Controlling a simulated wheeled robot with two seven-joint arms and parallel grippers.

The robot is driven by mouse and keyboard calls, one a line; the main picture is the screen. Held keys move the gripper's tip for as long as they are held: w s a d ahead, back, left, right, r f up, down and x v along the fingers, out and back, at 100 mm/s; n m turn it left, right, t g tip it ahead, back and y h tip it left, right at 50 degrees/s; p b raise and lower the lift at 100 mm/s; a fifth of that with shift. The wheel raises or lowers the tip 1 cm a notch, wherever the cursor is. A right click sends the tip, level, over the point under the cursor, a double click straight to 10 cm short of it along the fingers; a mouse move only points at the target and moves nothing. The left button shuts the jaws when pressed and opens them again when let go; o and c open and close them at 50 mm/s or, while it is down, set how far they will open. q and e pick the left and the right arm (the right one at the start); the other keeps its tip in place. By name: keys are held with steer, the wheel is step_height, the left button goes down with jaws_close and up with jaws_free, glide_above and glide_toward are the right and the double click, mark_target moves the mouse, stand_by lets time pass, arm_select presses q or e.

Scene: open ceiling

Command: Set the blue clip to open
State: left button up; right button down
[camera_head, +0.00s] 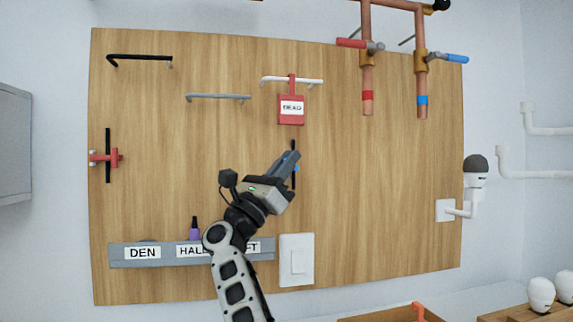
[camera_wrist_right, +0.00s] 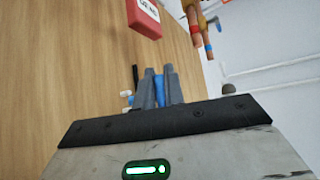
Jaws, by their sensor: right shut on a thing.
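The blue clip (camera_head: 295,169) is on a short vertical black bar (camera_head: 294,146) near the middle of the wooden board, mostly hidden behind my right gripper in the head view. My right gripper (camera_head: 288,160) reaches up to it from below, its fingers closed on it. In the right wrist view, blue of the clip (camera_wrist_right: 161,90) shows between the grey fingers of the gripper (camera_wrist_right: 160,85). How the clip is turned is hidden. My left gripper is not in view.
A red lettered tag (camera_head: 291,110) hangs from a white handle (camera_head: 305,80) just above the clip. A red clip (camera_head: 114,158) sits on another black bar at the left. Copper pipes (camera_head: 420,85) with valves are upper right. A grey labelled rail (camera_head: 130,262) and a switch (camera_head: 297,262) are below.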

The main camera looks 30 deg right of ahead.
steer(key=c, duration=1.5)
jaws_free()
steer(key=b+v, duration=0.1)
steer(key=v, duration=0.4)
steer(key=shift+a+f+b, duration=0.15)
steer(key=shift+f+b, duration=0.25)
steer(key=s+a+b, duration=0.1)
steer(key=a, duration=1)
steer(key=shift+s+a+r, duration=0.3)
steer(key=shift+s+r, duration=0.05)
